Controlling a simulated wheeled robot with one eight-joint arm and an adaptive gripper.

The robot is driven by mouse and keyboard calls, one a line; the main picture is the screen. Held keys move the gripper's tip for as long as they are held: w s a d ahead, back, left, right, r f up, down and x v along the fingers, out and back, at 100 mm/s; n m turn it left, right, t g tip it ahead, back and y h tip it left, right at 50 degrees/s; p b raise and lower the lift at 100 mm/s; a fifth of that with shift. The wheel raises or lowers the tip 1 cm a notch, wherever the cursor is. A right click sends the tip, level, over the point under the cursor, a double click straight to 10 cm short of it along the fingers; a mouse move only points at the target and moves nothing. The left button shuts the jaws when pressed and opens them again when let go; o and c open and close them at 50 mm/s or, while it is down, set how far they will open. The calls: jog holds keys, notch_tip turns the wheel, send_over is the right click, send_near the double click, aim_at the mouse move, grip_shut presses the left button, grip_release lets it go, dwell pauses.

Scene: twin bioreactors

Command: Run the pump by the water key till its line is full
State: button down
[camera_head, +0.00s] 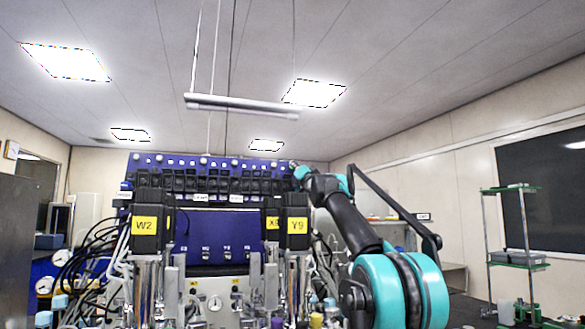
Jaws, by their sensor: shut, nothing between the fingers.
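A blue control panel (214,222) stands behind the vessels, with a row of black units (215,186) along its upper part and pale round knobs (203,161) along its top edge. Small white labels show on it, too small to read. I cannot tell which key is the water key or which line belongs to its pump, and no liquid level can be made out. My arm reaches from the lower right to the panel's upper right end. My gripper (294,166) is small there, shut and empty; whether it touches the panel is unclear.
Black motor heads labelled W2 (146,224) and Y9 (297,226) stand on metal vessels in front of the panel. Dark tubing (88,255) loops at the left. A green-shelved rack (515,263) stands at the right. A bar (240,106) hangs overhead.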

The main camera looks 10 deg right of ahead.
dwell(0.4)
jog(key=shift+s+d+r, duration=0.1)
jog(key=shift+s+r, duration=0.05)
jog(key=shift+s, duration=0.35)
jog(key=shift+s+d+r, duration=0.1)
jog(key=shift+s, duration=0.4)
jog(key=shift+s, duration=0.1)
jog(key=shift+s+d+r, duration=0.15)
jog(key=shift+s+r, duration=0.05)
jog(key=shift+s, duration=0.55)
jog(key=shift+s+d+r, duration=0.15)
jog(key=shift+s+r, duration=0.1)
jog(key=shift+s, duration=0.5)
jog(key=shift+s+d+r, duration=0.15)
jog(key=shift+s+r, duration=0.05)
jog(key=shift+s, duration=0.55)
jog(key=shift+w+a+f, duration=0.15)
jog(key=shift+w+f, duration=0.05)
jog(key=shift+w, duration=0.55)
jog(key=shift+w+a+f, duration=0.15)
jog(key=shift+w+f, duration=0.05)
jog(key=shift+w, duration=0.55)
jog(key=shift+w+a+f, duration=0.15)
jog(key=shift+w+f, duration=0.05)
jog(key=shift+w, duration=0.45)
jog(key=shift+w+a+f, duration=0.1)
jog(key=shift+w+f, duration=0.05)
jog(key=shift+w, duration=0.45)
